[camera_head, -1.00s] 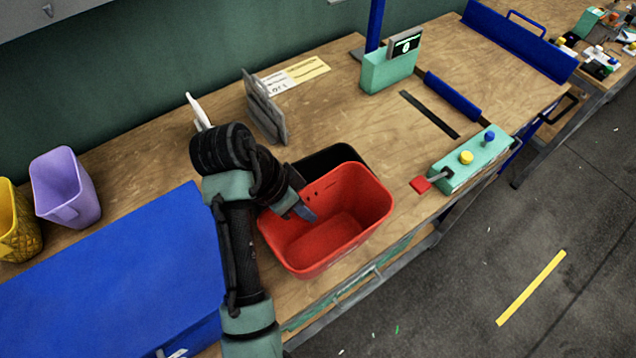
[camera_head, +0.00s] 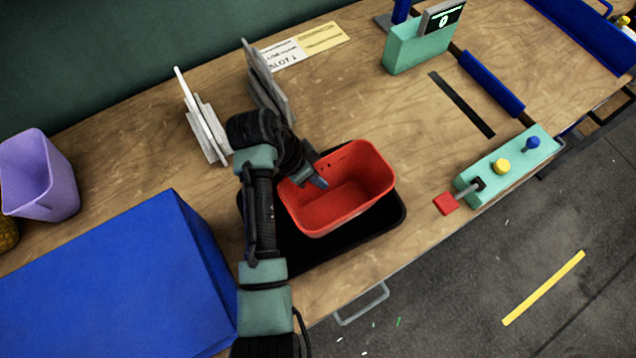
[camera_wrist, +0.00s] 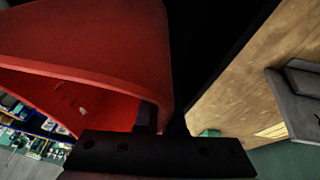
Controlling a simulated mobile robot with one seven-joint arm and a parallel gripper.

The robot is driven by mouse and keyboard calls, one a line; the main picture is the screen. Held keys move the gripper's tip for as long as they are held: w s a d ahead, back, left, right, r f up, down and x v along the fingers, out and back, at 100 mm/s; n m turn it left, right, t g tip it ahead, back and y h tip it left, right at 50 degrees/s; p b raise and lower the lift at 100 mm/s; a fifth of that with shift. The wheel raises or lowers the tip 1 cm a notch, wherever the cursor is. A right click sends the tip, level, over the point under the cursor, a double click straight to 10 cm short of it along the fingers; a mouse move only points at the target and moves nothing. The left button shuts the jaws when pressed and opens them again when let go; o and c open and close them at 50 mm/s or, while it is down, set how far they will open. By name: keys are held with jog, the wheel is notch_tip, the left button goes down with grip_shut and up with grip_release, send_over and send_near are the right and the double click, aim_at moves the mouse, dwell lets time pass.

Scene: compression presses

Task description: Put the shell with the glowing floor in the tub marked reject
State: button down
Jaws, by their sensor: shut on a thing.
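A red open-topped shell (camera_head: 365,160) is in my gripper (camera_head: 317,180), which is shut on its left wall. The shell is upright, over a black tray-like piece (camera_head: 300,255) on the bench. I cannot tell if it touches it. In the wrist view the red shell (camera_wrist: 85,45) fills the upper left, above my gripper (camera_wrist: 150,132). Its floor looks plain red in the head view, with no clear glow. A purple shell-like bin (camera_head: 40,180) stands at the far left. I see no readable reject mark.
A large blue box (camera_head: 110,270) fills the left front. White and grey upright plates (camera_head: 203,125) (camera_head: 265,85) stand behind my arm. A teal display unit (camera_head: 420,48) stands at the back. A teal control box (camera_head: 510,165) with a red paddle sits right.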

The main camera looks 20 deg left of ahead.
jog(key=shift+f, duration=1.7)
jog(key=shift+f, duration=0.1)
jog(key=c, duration=1)
grip_release()
jog(key=v, duration=1.2)
jog(key=shift+d, duration=0.1)
jog(key=shift+r, duration=0.25)
